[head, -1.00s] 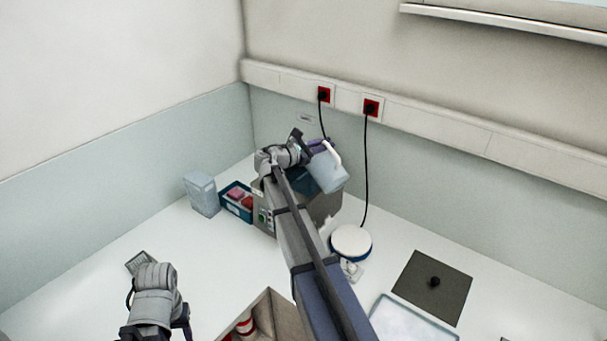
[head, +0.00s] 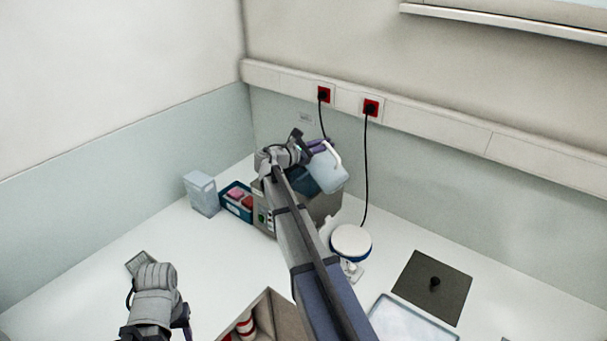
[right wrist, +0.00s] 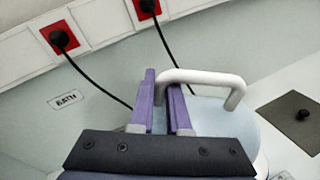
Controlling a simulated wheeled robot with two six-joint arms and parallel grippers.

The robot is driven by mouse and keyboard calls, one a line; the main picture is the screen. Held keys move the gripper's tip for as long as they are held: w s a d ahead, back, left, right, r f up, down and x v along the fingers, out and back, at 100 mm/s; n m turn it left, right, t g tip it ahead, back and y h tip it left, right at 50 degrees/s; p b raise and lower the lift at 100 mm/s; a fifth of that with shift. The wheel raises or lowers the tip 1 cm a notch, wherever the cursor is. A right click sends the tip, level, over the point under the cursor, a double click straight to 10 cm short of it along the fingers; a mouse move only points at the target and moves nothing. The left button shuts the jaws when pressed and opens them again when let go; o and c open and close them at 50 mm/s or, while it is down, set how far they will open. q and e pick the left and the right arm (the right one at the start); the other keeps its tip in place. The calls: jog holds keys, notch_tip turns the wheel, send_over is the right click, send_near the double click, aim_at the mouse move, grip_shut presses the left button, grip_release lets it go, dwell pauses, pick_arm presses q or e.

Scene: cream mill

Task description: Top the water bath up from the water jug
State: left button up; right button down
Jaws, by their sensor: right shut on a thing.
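My right gripper (head: 317,147) is shut on the white handle of the water jug (head: 328,174), a pale translucent blue vessel. The right wrist view shows the purple fingers (right wrist: 165,108) at the handle (right wrist: 205,78), with part of the jug (right wrist: 222,120) behind them. In the head view the jug hangs over the right part of the water bath (head: 325,206), leaning in the picture. The bath is a grey box with dark teal inside; my right arm hides much of it. No stream of water can be made out. My left gripper (head: 180,316) is low at the left, its jaws unclear.
A white-topped round device (head: 351,242), a dark knobbed plate (head: 432,287) and a pale tray (head: 410,322) lie to the right. Two cables hang from red sockets behind.

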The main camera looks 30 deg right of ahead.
jog(key=shift+s+r+m+p, duration=0.4)
jog(key=shift+r+m+p, duration=0.15)
jog(key=shift+m, duration=0.65)
jog(key=m, duration=0.1)
jog(key=r+m, duration=0.1)
jog(key=m, duration=0.1)
jog(key=shift+s+d+r+m+t+p, duration=0.1)
jog(key=shift+s+r+m+t+p, duration=0.2)
jog(key=shift+s+p, duration=0.1)
jog(key=m, duration=0.2)
jog(key=r+m, duration=0.1)
jog(key=shift+s+r+m+h+p, duration=0.15)
jog(key=shift+s+m+h+p, duration=0.15)
jog(key=shift+s+m+h, duration=0.1)
jog(key=m, duration=0.1)
jog(key=r+m, duration=0.1)
jog(key=m, duration=0.1)
jog(key=shift+s+t, duration=0.3)
jog(key=shift+t, duration=0.1)
